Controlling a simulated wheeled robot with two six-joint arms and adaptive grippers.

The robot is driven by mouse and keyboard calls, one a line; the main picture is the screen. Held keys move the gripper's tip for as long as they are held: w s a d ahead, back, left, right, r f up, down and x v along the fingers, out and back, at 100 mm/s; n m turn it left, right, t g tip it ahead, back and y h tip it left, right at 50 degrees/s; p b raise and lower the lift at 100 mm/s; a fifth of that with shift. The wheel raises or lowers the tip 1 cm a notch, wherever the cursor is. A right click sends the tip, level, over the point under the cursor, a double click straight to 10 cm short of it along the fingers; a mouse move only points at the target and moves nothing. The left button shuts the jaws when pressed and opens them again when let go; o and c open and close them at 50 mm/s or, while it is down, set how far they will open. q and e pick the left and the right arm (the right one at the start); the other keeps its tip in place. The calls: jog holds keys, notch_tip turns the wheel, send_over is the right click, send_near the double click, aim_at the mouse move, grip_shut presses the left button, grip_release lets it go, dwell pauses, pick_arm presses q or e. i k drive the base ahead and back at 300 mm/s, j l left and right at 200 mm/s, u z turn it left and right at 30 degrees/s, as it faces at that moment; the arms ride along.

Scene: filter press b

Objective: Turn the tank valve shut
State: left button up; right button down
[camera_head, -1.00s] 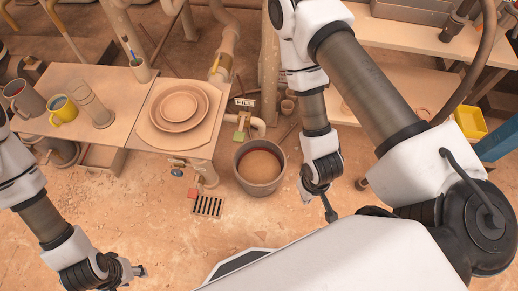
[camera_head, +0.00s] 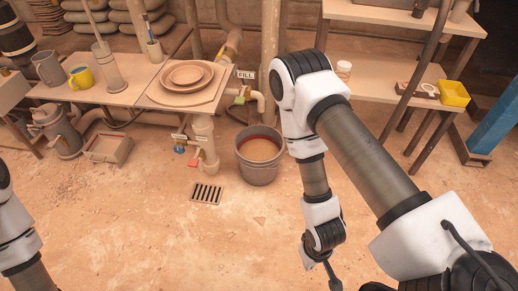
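A green valve handle (camera_head: 239,100) sits on a pipe under a "FILL" sign (camera_head: 246,75), right of the table with the plates. Lower down, a blue handle (camera_head: 179,149) and a red handle (camera_head: 193,164) show on pipework by a thick upright pipe, below small labels too small to read. I cannot tell which handle is the tank valve. My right gripper (camera_head: 334,283) hangs at the bottom edge, right of and well apart from the handles. It is seen edge-on and partly cut off. My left arm shows at the left edge; its gripper is out of view.
A grey bucket (camera_head: 257,171) with brownish contents stands on the floor beside the pipes. A floor grate (camera_head: 206,194) lies in front. The front floor is clear.

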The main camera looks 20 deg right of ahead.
aim_at(222, 50)
jog(key=i+l, duration=0.75)
jog(key=i+l+z, duration=0.15)
jog(key=i+l, duration=0.55)
jog(key=i, duration=0.15)
jog(key=k+l+z, duration=0.45)
